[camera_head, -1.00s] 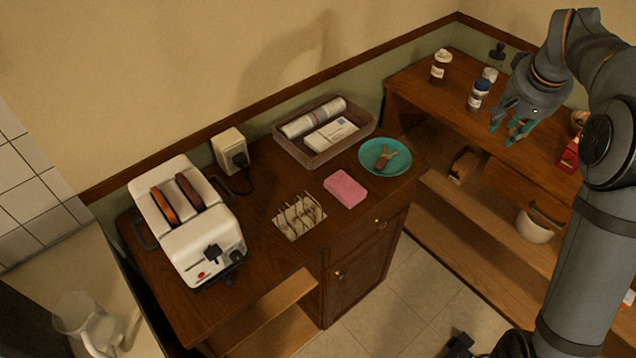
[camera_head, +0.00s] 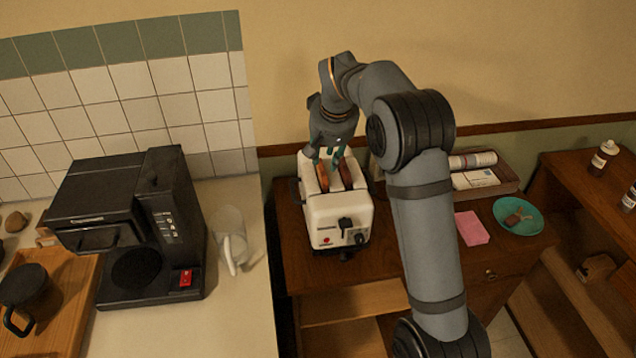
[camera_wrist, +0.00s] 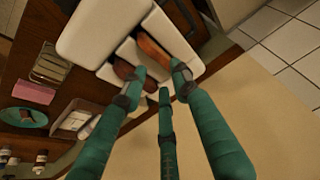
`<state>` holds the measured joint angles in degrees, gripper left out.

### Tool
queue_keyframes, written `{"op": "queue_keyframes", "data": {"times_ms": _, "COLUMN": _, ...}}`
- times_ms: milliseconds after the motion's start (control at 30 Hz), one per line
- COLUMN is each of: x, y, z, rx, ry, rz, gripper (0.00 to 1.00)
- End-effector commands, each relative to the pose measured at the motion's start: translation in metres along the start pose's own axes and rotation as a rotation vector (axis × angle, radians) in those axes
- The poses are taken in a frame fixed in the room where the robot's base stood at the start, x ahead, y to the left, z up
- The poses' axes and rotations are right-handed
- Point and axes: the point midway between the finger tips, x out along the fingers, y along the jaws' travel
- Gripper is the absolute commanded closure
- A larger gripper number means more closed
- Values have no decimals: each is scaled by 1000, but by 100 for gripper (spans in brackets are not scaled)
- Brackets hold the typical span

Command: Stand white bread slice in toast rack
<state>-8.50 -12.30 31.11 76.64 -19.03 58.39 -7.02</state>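The white toaster (camera_head: 338,218) stands on the wooden counter with two slices upright in its slots. One is a lighter orange-brown slice (camera_head: 322,178), the other a darker brown slice (camera_head: 345,176); I cannot tell which is white bread. My three-fingered gripper (camera_head: 331,160) hangs above the toaster top. In the wrist view its teal fingers (camera_wrist: 160,90) are spread, with nothing visibly clamped. The lighter slice (camera_wrist: 154,52) and the darker one (camera_wrist: 123,69) show beyond the fingertips. The wire toast rack (camera_wrist: 48,66) appears empty; my arm hides it in the head view.
A pink sponge (camera_head: 471,228), a teal plate (camera_head: 528,228) with a brown item and a tray (camera_head: 508,184) lie right of my arm.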

Motion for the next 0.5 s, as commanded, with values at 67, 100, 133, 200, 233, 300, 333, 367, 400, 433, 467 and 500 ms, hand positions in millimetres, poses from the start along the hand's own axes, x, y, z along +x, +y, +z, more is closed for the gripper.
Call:
{"op": "queue_keyframes", "data": {"times_ms": 67, "x": 5, "y": 1, "z": -1, "rx": 1, "ry": -2, "rz": 1, "gripper": 71}}
{"op": "queue_keyframes", "data": {"times_ms": 100, "x": 9, "y": 0, "z": -1, "rx": 0, "ry": -4, "rz": 1, "gripper": 71}}
{"op": "queue_keyframes", "data": {"times_ms": 133, "x": 12, "y": 0, "z": -2, "rx": -1, "ry": -4, "rz": 2, "gripper": 71}}
{"op": "queue_keyframes", "data": {"times_ms": 200, "x": 23, "y": -2, "z": -4, "rx": -1, "ry": -6, "rz": 1, "gripper": 71}}
{"op": "queue_keyframes", "data": {"times_ms": 233, "x": 27, "y": -3, "z": -5, "rx": -1, "ry": -5, "rz": 1, "gripper": 71}}
{"op": "queue_keyframes", "data": {"times_ms": 300, "x": 39, "y": -3, "z": -4, "rx": 0, "ry": -4, "rz": 1, "gripper": 71}}
{"op": "queue_keyframes", "data": {"times_ms": 333, "x": 43, "y": -3, "z": -4, "rx": 0, "ry": -3, "rz": 1, "gripper": 71}}
{"op": "queue_keyframes", "data": {"times_ms": 367, "x": 46, "y": -3, "z": -4, "rx": -1, "ry": -3, "rz": 1, "gripper": 71}}
{"op": "queue_keyframes", "data": {"times_ms": 400, "x": 49, "y": -3, "z": -4, "rx": -1, "ry": -2, "rz": 0, "gripper": 71}}
{"op": "queue_keyframes", "data": {"times_ms": 433, "x": 50, "y": -3, "z": -4, "rx": -1, "ry": 0, "rz": 0, "gripper": 71}}
{"op": "queue_keyframes", "data": {"times_ms": 467, "x": 52, "y": -3, "z": -4, "rx": -1, "ry": 0, "rz": 0, "gripper": 71}}
{"op": "queue_keyframes", "data": {"times_ms": 500, "x": 53, "y": -3, "z": -4, "rx": -1, "ry": 1, "rz": 0, "gripper": 71}}
